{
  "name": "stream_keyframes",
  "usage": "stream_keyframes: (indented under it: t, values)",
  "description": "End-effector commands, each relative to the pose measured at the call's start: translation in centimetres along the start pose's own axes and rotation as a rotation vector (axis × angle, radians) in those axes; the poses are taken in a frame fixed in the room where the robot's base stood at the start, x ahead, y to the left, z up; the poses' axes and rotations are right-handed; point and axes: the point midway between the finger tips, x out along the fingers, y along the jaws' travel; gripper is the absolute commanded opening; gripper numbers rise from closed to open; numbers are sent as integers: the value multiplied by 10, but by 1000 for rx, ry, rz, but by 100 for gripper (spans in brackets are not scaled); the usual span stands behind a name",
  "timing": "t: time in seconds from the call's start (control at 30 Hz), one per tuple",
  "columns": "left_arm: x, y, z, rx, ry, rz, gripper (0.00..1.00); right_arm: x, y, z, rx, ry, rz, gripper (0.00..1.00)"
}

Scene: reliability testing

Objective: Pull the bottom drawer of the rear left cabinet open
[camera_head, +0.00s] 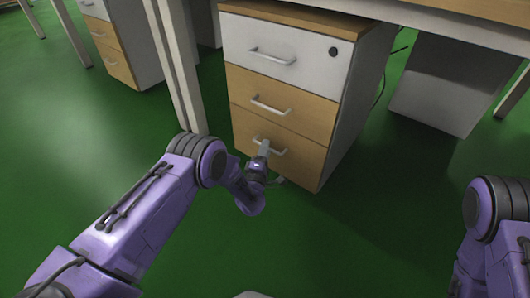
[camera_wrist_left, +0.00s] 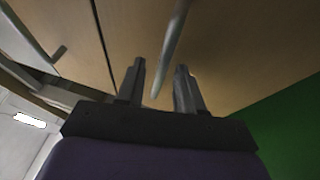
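The cabinet (camera_head: 345,95) in front of me has a white top drawer and two wood-coloured drawers below. Its bottom drawer (camera_head: 303,162) looks flush with the front. That drawer's pale bar handle (camera_head: 279,151) is partly hidden by my left gripper (camera_head: 264,150). In the left wrist view, my left gripper (camera_wrist_left: 160,80) is open, and the handle (camera_wrist_left: 172,50) runs between its two fingers. Gaps show on both sides, so the fingers are not closed on it. The bottom drawer front (camera_wrist_left: 230,50) fills much of that view. My right gripper is out of view.
The middle drawer handle (camera_head: 270,106) is above my left gripper. A white desk leg (camera_head: 178,75) stands left of the cabinet. Another cabinet (camera_head: 112,45) is at the back left. Green floor (camera_head: 330,240) in front of the cabinet is clear.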

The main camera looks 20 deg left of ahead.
Motion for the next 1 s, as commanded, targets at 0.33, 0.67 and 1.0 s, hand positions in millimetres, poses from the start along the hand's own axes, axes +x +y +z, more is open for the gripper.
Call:
stream_keyframes:
  t: [0.33,0.67,1.0]
  values:
    - [-1,0,0,0,0,-1,0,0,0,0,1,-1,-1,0]
    - [-1,-1,0,0,-1,-1,0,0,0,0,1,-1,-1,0]
    - [-1,-1,1,0,-1,-2,0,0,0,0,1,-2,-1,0]
